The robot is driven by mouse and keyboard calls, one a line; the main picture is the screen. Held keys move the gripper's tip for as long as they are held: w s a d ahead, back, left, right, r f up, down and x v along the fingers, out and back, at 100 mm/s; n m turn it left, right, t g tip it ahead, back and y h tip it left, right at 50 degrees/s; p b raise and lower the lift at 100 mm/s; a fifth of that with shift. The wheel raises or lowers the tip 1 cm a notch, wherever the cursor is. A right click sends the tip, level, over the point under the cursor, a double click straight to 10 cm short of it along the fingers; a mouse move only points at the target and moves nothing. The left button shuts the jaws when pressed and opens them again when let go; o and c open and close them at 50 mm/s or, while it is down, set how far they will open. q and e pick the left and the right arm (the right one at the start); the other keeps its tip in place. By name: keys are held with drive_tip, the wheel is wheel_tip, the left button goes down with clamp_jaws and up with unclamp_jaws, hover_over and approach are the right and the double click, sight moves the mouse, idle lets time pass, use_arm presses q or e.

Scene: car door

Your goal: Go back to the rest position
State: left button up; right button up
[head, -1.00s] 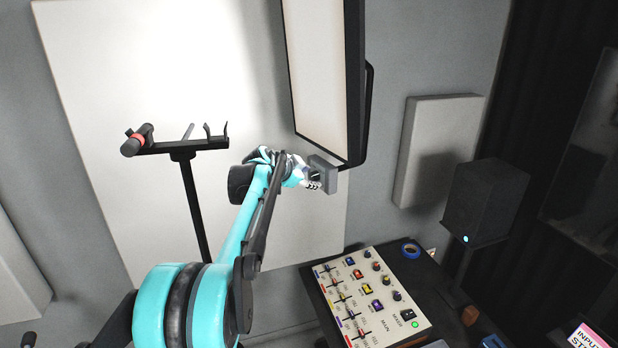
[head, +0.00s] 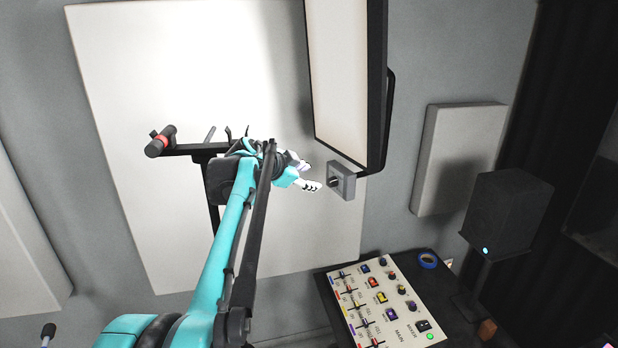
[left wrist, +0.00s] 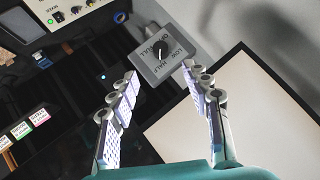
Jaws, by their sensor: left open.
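My left gripper (head: 308,176) is open and empty in the head view, just left of a small grey knob box (head: 342,181) at the bottom corner of a tall light panel. In the left wrist view its two fingers (left wrist: 158,98) are spread, with nothing between them. The knob box (left wrist: 163,55) shows beyond the fingertips there, its dial lettered with words such as LOW, HALF and FULL. A gap separates the fingers from the box. My right gripper is in neither view.
A black speaker (head: 507,212) stands at the right. A black stand (head: 190,150) rises behind my left arm. The light panel (head: 345,75) hangs above.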

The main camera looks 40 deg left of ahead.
use_arm(q)
drive_tip(key=s+d+f+n+t+y+b, duration=0.35)
drive_tip(key=d+n+t+y+b, duration=0.2)
drive_tip(key=d+b, duration=0.65)
drive_tip(key=s+f+n+g+b, duration=0.1)
drive_tip(key=s+f+b, duration=0.2)
drive_tip(key=f, duration=0.5)
drive_tip(key=s+d+f+n+g+y+b, duration=0.1)
drive_tip(key=s+f+n+g+b, duration=0.2)
drive_tip(key=f, duration=0.5)
drive_tip(key=s+f+b, duration=0.4)
drive_tip(key=f, duration=0.4)
drive_tip(key=s+d+f+g+h+b, duration=0.2)
drive_tip(key=s+d+f, duration=0.2)
drive_tip(key=f, duration=0.5)
drive_tip(key=s+d+f+m+g+h+b, duration=0.1)
drive_tip(key=s+d+f+g+h+b, duration=0.1)
drive_tip(key=s+d+f, duration=0.3)
drive_tip(key=s+d+f+m+g+h+b, duration=0.1)
drive_tip(key=d+f, duration=0.5)
drive_tip(key=f, duration=0.6)
drive_tip(key=s+g+h+b, duration=0.1)
drive_tip(key=s+b, duration=0.1)
drive_tip(key=s, duration=0.1)
drive_tip(key=shift+s+d+f+b, duration=0.2)
drive_tip(key=shift+s+f+b, duration=0.1)
drive_tip(key=shift+f+b, duration=0.1)
